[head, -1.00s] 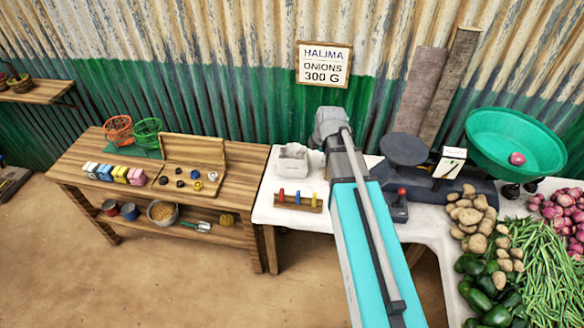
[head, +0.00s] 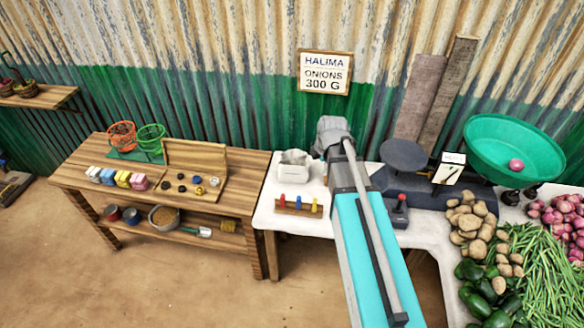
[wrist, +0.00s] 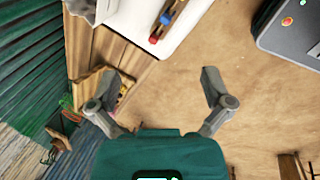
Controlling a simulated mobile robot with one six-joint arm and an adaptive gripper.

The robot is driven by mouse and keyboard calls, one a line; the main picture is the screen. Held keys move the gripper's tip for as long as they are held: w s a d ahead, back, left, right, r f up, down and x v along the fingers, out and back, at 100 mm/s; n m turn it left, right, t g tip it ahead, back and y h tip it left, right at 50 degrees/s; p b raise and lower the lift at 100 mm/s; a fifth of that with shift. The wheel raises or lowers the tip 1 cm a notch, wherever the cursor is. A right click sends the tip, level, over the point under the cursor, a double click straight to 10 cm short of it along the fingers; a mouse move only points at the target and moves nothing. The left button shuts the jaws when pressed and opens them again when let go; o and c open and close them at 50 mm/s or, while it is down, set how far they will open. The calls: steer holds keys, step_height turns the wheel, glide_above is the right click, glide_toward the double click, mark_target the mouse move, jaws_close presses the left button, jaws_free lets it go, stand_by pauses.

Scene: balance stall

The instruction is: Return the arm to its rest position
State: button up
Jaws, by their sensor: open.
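My arm (head: 372,240) reaches from the bottom of the head view up to a grey joint over the white table. My gripper (wrist: 165,84) shows in the wrist view with its two fingers spread wide and nothing between them. It is not visible in the head view. Below the fingers lie the edge of the wooden bench and bare floor. In the head view the scale (head: 405,155) with its green bowl (head: 500,135) stands right of my arm, and one onion (head: 516,165) lies in the bowl.
A wooden bench (head: 110,150) with coloured blocks and baskets stands at the left. A white container (head: 293,164) and a rack of coloured pegs (head: 298,206) sit on the white table (head: 267,215). Potatoes (head: 470,222), green beans (head: 550,262) and onions crowd the right.

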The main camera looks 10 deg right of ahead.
steer(key=shift+s, duration=0.1)
steer(key=s+a+m+g, duration=0.3)
steer(key=s+m, duration=1.2)
steer(key=m, duration=0.5)
steer(key=shift+f+m+h, duration=0.35)
steer(key=shift+m+h, duration=0.05)
stand_by(0.8)
